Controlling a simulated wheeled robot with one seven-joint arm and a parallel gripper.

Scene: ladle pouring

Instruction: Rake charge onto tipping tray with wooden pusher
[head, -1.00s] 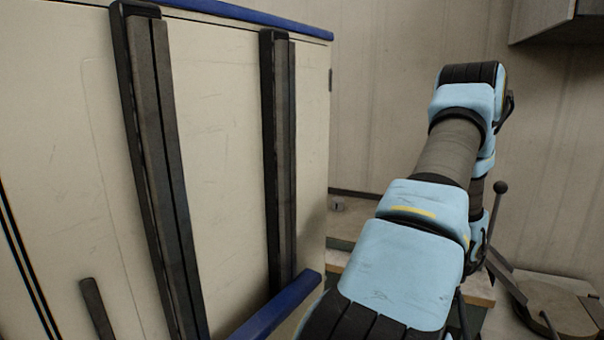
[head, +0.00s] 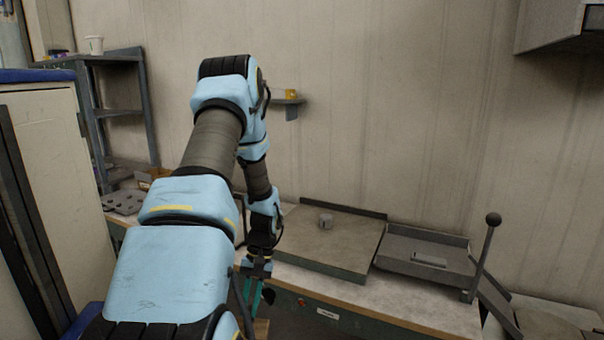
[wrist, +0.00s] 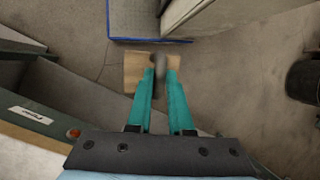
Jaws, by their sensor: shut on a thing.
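My gripper (head: 256,292), with teal fingers, hangs low in front of the bench. In the wrist view my gripper (wrist: 160,76) is shut on the grey handle of the wooden pusher (wrist: 137,73), whose flat wooden board shows beyond the fingertips. Part of the pusher (head: 262,328) also shows at the bottom of the head view. A small grey cylinder (head: 326,221), likely the charge, stands on a flat raised board (head: 345,252) on the bench, well apart from my gripper. The grey tipping tray (head: 400,265) is right of the board and holds a small flat pale block (head: 430,259).
A lever with a ball knob (head: 493,219) rises at the tray's right. The bench front carries a label (head: 327,313) and a red button (wrist: 74,133). A cream cabinet (head: 45,160) stands at left, a grey shelf rack (head: 110,120) behind. Open floor (wrist: 240,85) lies below my gripper.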

